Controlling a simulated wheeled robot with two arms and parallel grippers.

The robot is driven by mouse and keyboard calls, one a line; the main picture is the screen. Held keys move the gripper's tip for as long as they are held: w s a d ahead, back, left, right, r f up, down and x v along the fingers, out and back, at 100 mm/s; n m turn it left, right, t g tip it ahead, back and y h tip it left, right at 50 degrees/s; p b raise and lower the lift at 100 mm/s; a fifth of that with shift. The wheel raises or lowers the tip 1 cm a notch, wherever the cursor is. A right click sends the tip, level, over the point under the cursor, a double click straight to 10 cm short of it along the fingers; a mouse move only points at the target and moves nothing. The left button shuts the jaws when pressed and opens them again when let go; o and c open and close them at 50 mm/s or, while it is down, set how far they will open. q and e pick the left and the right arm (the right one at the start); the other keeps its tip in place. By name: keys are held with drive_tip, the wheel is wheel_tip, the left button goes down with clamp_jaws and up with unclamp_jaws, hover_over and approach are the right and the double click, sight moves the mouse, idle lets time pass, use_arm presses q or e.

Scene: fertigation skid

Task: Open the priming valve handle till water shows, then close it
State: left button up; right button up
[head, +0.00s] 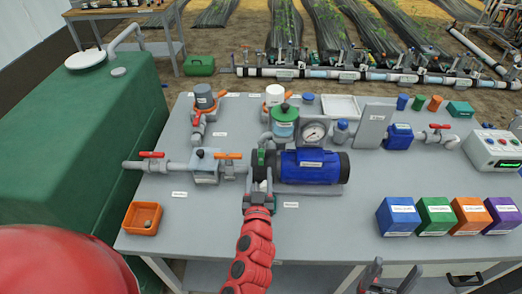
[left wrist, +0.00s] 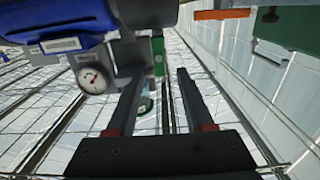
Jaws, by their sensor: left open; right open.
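The blue pump (head: 310,166) lies on the grey bench, with a small green part (head: 262,158) at its left end. I cannot tell whether that is the priming valve handle; labels are too small to read. An orange handle (head: 228,155) lies level on the pipe left of the pump. My left gripper (head: 259,190) is open just in front of the pump's left end. In the left wrist view its fingers (left wrist: 159,90) are apart, with a green part (left wrist: 158,54) beyond the gap. My right gripper (head: 385,278) is open at the bottom edge, away from the pump.
A pressure gauge (head: 314,132) and a green-lidded clear pot (head: 284,129) stand behind the pump. A red handle (head: 151,154) is farther left. An orange bin (head: 142,218) and several coloured boxes (head: 436,217) sit along the front. Bare bench lies between them.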

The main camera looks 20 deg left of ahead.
sight(261, 158)
use_arm(q)
drive_tip(key=p+x, duration=0.2)
drive_tip(key=x, duration=0.5)
drive_tip(key=shift+w+a, duration=0.1)
drive_tip(key=shift+w, duration=0.3)
drive_tip(key=shift+f, duration=0.1)
drive_tip(key=shift+c, duration=0.3)
clamp_jaws()
